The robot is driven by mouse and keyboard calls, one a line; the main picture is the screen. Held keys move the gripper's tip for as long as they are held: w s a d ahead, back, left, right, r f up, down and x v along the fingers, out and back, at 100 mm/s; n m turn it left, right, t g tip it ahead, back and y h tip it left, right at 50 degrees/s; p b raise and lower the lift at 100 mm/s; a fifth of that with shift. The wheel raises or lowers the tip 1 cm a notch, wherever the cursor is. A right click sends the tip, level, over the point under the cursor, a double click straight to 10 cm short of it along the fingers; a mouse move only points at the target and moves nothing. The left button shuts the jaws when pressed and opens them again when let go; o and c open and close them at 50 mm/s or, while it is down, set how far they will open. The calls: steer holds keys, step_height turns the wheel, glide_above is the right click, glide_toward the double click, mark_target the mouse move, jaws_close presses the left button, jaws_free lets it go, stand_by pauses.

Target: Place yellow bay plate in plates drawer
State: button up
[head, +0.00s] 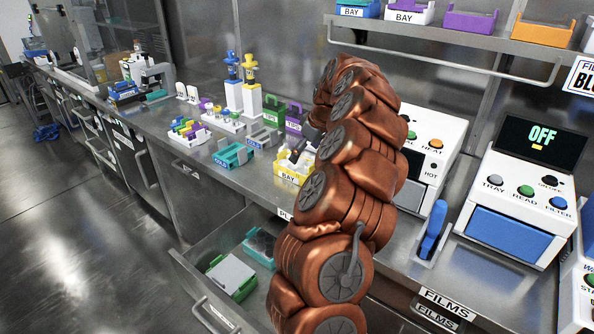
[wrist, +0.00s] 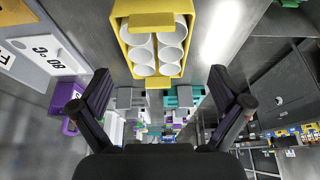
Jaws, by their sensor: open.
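The yellow bay (head: 289,178), labelled BAY, stands on the steel counter, partly hidden behind my arm. In the wrist view a yellow-framed piece with several white round wells (wrist: 155,48) lies ahead of my fingers; I cannot tell whether it is the plate alone or the plate in its bay. My gripper (wrist: 160,78) is open and empty, its two dark fingers apart; in the head view it (head: 303,152) is close by the yellow bay, mostly hidden. A drawer (head: 205,262) under the counter stands open, its label partly hidden; a green-and-white plate (head: 231,274) and a teal piece (head: 259,248) lie in it.
A white heater device (head: 440,150) and a reader (head: 525,190) are to the right. A shelf with coloured bays (head: 470,20) hangs above.

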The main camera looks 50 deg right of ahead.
mark_target(299, 164)
steer(key=shift+d+f, duration=0.25)
steer(key=shift+f, duration=0.1)
steer(key=shift+p+x, duration=0.65)
steer(key=shift+x, duration=3)
steer(key=c, duration=1.1)
steer(key=shift+o, duration=0.2)
steer(key=shift+r, duration=0.2)
